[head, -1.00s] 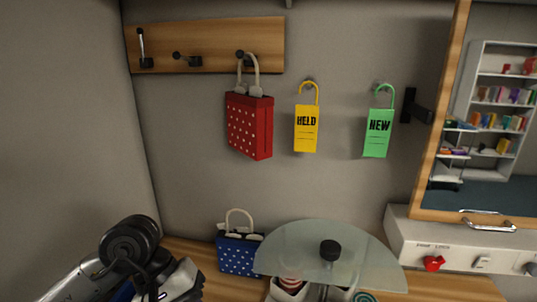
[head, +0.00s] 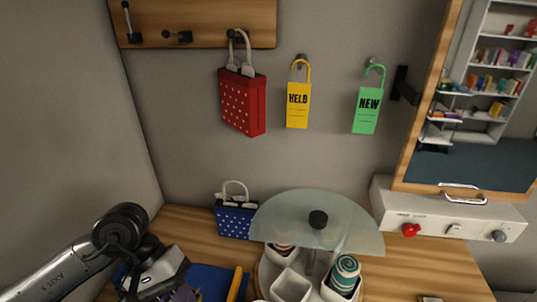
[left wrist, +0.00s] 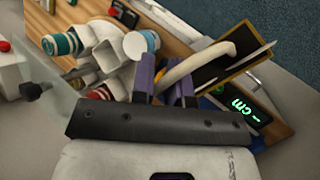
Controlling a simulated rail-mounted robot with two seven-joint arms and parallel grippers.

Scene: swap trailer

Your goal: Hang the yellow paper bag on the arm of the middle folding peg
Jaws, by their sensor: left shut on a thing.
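The wooden peg board (head: 230,12) is on the wall at the upper left of the head view. The middle folding peg (head: 177,38) sits there empty, its arm pointing left from its base. My left gripper (left wrist: 165,85) shows purple fingers in the left wrist view, shut on the pale curved handle (left wrist: 200,62) of a bag. The yellow paper bag (left wrist: 228,68) shows there as a yellow rim around a dark inside. In the head view my left gripper (head: 182,292) is low at the left, partly cut off. A yellow strip (head: 237,284) beside it may be the bag.
A red dotted bag (head: 242,102) hangs from the right peg; the left peg (head: 128,22) points up. Yellow HELD (head: 298,105) and green NEW (head: 367,110) tags hang nearby. A blue bag (head: 235,222) stands beside a glass-topped carousel (head: 318,225). The wall below the middle peg is bare.

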